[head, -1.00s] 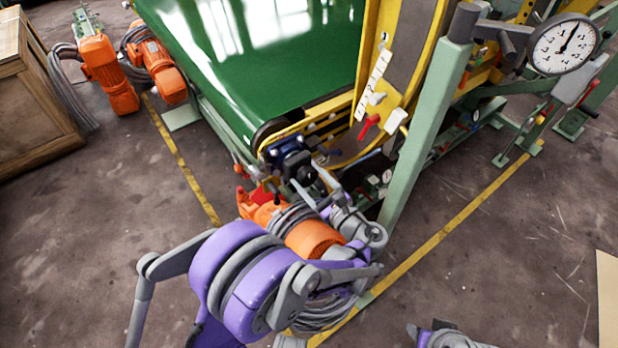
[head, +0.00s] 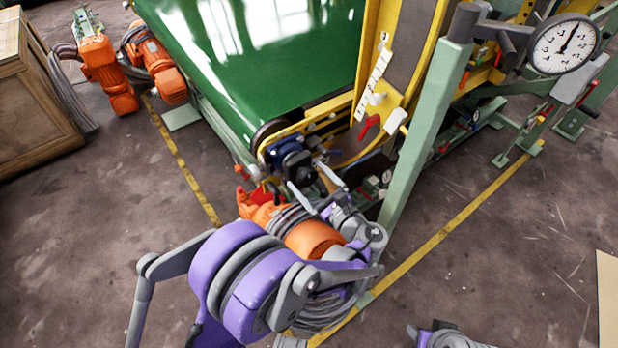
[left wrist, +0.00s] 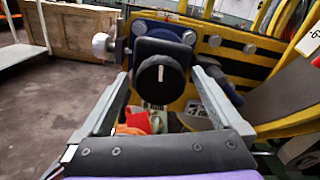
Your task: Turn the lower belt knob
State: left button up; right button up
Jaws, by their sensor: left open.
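The belt knob is a black round knob (left wrist: 160,82) with a white line pointing up. It sits on a dark square block at the end of the conveyor frame, and in the head view it shows as a dark block (head: 293,163). My left gripper (head: 315,178) is open just in front of it. In the left wrist view the two fingers of my left gripper (left wrist: 162,88) stand apart to the left and right of the knob, and I see no contact. Part of my right arm (head: 447,338) shows at the bottom edge of the head view; its gripper does not show.
The green conveyor belt (head: 270,55) lies behind the knob. A pale green post (head: 428,125) with a dial gauge (head: 563,45) stands to the right. Orange motors (head: 110,75) and a wooden crate (head: 35,95) are at the left.

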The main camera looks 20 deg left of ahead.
pick_arm(q)
jog(key=p+v, duration=0.1)
jog(key=v, duration=1)
jog(key=shift+a, duration=0.1)
